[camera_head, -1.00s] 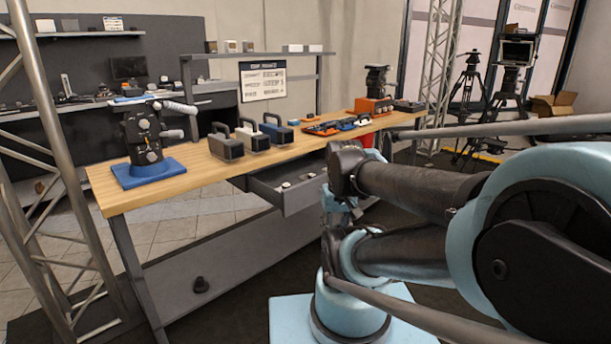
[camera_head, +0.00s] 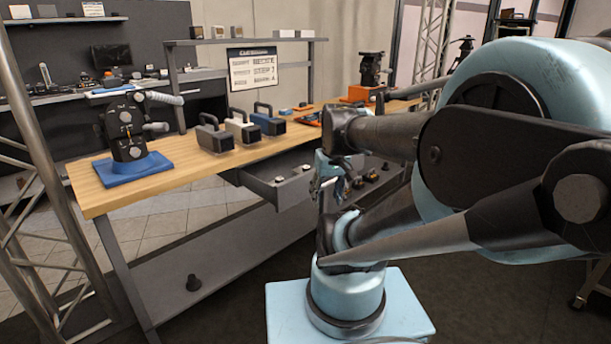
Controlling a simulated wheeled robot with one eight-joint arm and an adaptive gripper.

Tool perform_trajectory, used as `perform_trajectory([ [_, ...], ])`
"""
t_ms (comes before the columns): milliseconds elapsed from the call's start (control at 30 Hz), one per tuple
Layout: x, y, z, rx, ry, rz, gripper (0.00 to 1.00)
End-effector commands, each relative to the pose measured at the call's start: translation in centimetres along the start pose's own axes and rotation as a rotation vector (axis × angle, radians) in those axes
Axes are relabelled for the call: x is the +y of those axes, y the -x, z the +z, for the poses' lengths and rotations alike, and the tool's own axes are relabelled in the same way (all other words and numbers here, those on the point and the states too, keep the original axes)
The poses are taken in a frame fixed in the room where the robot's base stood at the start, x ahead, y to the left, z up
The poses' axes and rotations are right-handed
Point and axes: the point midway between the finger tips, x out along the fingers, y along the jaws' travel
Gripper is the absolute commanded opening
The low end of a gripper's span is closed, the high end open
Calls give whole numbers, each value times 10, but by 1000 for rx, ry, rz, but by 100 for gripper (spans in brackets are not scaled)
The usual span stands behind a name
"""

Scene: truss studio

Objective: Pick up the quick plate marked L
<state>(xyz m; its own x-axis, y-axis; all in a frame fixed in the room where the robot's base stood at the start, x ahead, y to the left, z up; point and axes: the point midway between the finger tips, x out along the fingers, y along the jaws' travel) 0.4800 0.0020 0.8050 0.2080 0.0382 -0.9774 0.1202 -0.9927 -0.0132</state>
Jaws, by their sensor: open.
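I cannot make out any plate marked L; no letter is readable at this size. Small light items (camera_head: 280,179) lie in the open drawer (camera_head: 279,201) under the workbench, too small to identify. My gripper (camera_head: 331,191) is open and hangs in front of the bench, just right of the drawer, below my dark forearm. It looks empty. My arm hides part of the bench's right side.
On the wooden workbench (camera_head: 105,199) stand a black fixture on a blue base (camera_head: 134,168) and several handled camera-like boxes (camera_head: 213,139). An orange-based device (camera_head: 357,93) stands farther right. A truss (camera_head: 40,150) rises at the left. Floor before the bench is clear.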

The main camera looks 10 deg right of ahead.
Motion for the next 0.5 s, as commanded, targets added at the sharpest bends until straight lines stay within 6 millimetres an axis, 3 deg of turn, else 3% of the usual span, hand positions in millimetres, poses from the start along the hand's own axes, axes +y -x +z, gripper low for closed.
perform_trajectory([
  [33,2,8,-18,5,19,-8,48],
  [200,7,24,-70,24,96,-36,48],
  [500,24,37,-167,67,230,-81,48],
])
